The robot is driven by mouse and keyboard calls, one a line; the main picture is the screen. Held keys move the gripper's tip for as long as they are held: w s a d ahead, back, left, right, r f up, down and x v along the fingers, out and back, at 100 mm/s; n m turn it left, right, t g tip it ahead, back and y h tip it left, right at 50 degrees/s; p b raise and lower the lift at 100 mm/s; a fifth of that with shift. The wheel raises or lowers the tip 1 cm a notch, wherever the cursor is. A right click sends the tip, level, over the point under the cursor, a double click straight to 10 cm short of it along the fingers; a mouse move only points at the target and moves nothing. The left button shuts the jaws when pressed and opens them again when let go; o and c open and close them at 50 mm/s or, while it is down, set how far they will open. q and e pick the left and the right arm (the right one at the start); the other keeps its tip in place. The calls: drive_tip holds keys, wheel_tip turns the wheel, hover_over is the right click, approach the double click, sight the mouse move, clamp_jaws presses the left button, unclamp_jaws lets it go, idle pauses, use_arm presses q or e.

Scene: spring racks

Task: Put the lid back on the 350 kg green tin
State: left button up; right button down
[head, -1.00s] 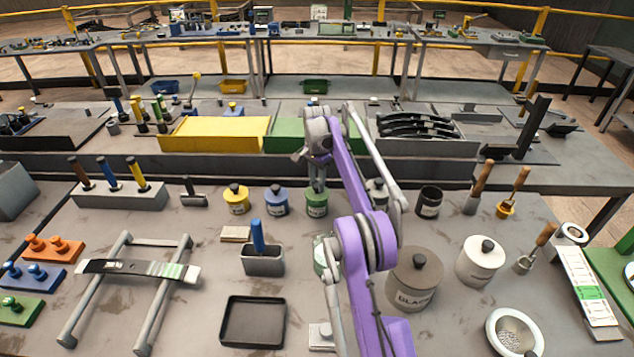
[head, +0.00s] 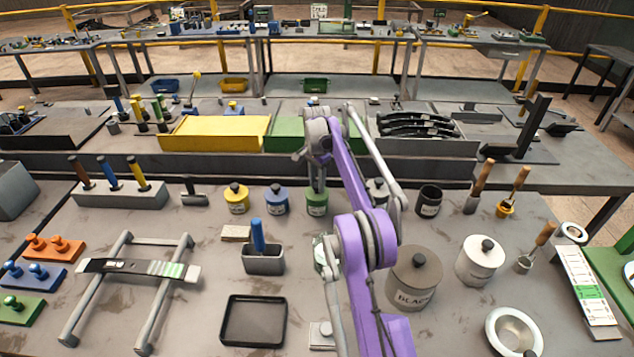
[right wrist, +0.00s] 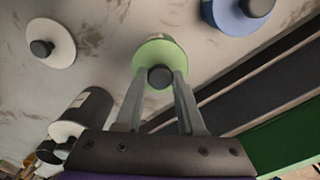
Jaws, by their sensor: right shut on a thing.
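The green tin (head: 317,208) stands in the row of small tins, right of the blue one. My right gripper (head: 317,187) is directly above it, pointing down. In the right wrist view, my right gripper (right wrist: 160,82) is shut on the black knob of the green lid (right wrist: 158,50), one finger on each side. The lid looks level with the tin top, but I cannot tell whether it is seated or slightly above. The weight marking is too small to read. My left gripper is not in view.
A yellow tin (head: 236,201) and a blue tin (head: 276,203) stand to the left. A large BLACK canister (head: 414,280) and a white canister (head: 480,262) stand nearer. The raised dark ledge runs behind.

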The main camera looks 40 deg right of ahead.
drive_tip(key=shift+c, duration=2.2)
unclamp_jaws()
drive_tip(key=shift+o, duration=0.4)
drive_tip(key=o, duration=0.4)
drive_tip(key=shift+c, duration=0.2)
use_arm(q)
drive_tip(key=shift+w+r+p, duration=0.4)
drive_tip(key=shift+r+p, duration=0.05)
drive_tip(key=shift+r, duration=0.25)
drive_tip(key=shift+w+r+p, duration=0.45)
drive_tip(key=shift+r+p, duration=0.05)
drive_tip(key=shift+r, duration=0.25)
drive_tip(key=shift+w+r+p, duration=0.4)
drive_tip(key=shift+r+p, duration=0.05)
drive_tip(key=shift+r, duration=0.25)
use_arm(e)
drive_tip(key=shift+r, duration=3.5)
